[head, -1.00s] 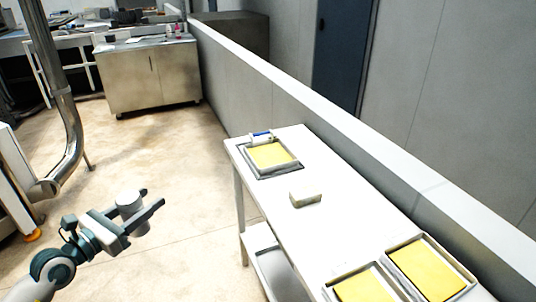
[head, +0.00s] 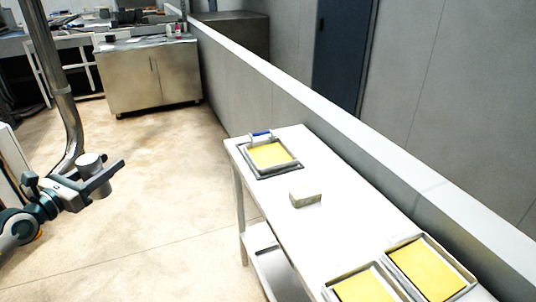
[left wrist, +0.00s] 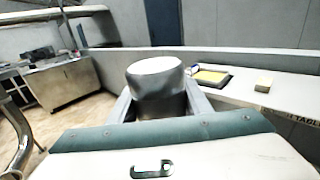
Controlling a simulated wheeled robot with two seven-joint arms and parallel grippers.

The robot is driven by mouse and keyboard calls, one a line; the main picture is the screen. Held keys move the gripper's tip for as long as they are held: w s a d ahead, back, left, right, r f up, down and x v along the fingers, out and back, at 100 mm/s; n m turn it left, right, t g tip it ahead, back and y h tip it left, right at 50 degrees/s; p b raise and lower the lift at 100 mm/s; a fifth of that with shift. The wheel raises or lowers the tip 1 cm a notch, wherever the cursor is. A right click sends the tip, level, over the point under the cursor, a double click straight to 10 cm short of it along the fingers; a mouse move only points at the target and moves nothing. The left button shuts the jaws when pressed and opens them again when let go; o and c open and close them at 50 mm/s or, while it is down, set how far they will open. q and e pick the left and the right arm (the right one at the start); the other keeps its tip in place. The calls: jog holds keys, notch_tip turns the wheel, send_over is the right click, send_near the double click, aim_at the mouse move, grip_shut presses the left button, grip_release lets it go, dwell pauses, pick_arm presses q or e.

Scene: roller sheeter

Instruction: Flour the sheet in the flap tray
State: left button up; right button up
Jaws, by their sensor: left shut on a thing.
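My left gripper (head: 110,180) is shut on a grey metal cylinder, a shaker (head: 91,168), and holds it over the floor, well left of the white table. In the left wrist view the shaker (left wrist: 156,84) sits upright between the two fingers, its pale top uppermost. A tray (head: 293,168) with a yellow sheet (head: 271,154) lies at the table's far end. A blue-and-white piece (head: 261,136) stands at its back edge; whether this is a flap I cannot tell. This tray also shows in the left wrist view (left wrist: 205,85). My right gripper is not in view.
Two more trays with yellow sheets (head: 427,269) (head: 364,286) lie at the table's near end. A pale block (head: 306,198) lies mid-table (head: 345,222). A low wall (head: 300,105) runs behind the table. A steel cabinet (head: 152,75) stands at the back; open floor lies between.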

pick_arm(q)
jog(key=shift+d, duration=0.1)
dwell(0.4)
jog(key=s+d+f+h, duration=0.1)
jog(key=s+d+f, duration=0.3)
jog(key=s+d, duration=0.5)
jog(key=s+d+f+m, duration=0.1)
jog(key=s+d+f, duration=0.4)
jog(key=s+d, duration=0.5)
jog(key=shift+d+f+g+h, duration=0.25)
jog(key=shift+d+g+h, duration=0.15)
jog(key=shift+d, duration=1.05)
jog(key=shift+w, duration=0.1)
